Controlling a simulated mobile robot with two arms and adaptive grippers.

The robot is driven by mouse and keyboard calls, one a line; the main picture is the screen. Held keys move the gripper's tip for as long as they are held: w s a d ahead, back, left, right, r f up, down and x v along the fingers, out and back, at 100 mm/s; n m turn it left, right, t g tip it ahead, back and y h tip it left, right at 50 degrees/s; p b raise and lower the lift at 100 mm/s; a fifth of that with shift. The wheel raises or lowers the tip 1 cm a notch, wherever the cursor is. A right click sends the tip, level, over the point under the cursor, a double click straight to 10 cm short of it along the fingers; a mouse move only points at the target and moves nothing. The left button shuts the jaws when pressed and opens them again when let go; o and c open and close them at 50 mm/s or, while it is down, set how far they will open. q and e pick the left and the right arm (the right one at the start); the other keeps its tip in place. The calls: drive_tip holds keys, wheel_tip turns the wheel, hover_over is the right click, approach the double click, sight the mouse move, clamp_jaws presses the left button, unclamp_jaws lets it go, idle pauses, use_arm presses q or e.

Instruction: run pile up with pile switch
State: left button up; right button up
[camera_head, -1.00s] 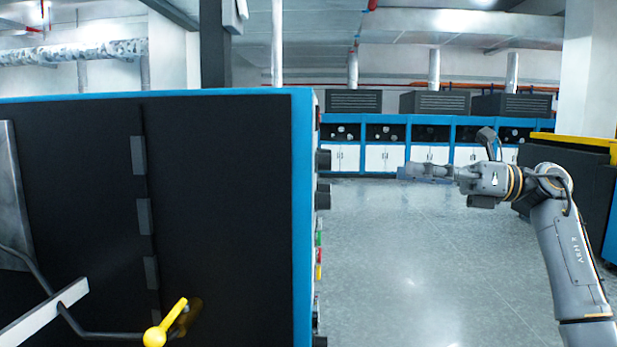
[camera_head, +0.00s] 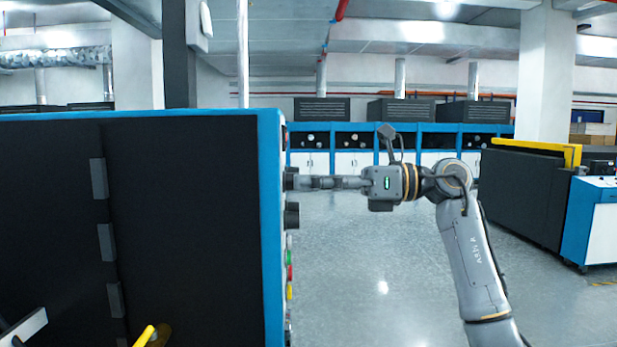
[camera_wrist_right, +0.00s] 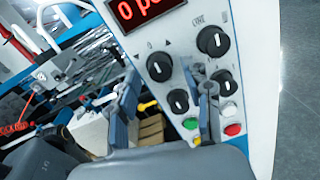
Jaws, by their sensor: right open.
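The machine's control panel (camera_wrist_right: 255,90) fills the middle of the right wrist view, tilted. It has a red-lit display (camera_wrist_right: 145,10) and several black rotary knobs, among them an upper right knob (camera_wrist_right: 213,40), an upper left knob (camera_wrist_right: 159,67) and a lower left knob (camera_wrist_right: 179,101). I cannot read which one is the pile switch. My right gripper (camera_wrist_right: 167,82) is open in front of the panel, with its right finger over the lower right knob (camera_wrist_right: 226,84). In the head view my right gripper (camera_head: 305,183) reaches the machine's right edge near the black knobs (camera_head: 291,214). Contact is unclear. My left gripper is out of view.
The blue-framed black machine (camera_head: 190,220) fills the left of the head view. Green (camera_wrist_right: 190,124) and red (camera_wrist_right: 233,129) buttons sit low on the panel. Another machine (camera_head: 525,195) stands at right. The grey floor (camera_head: 380,280) between is clear.

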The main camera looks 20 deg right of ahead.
drive_tip(key=shift+w+a, duration=0.15)
drive_tip(key=shift+a, duration=0.25)
clamp_jaws()
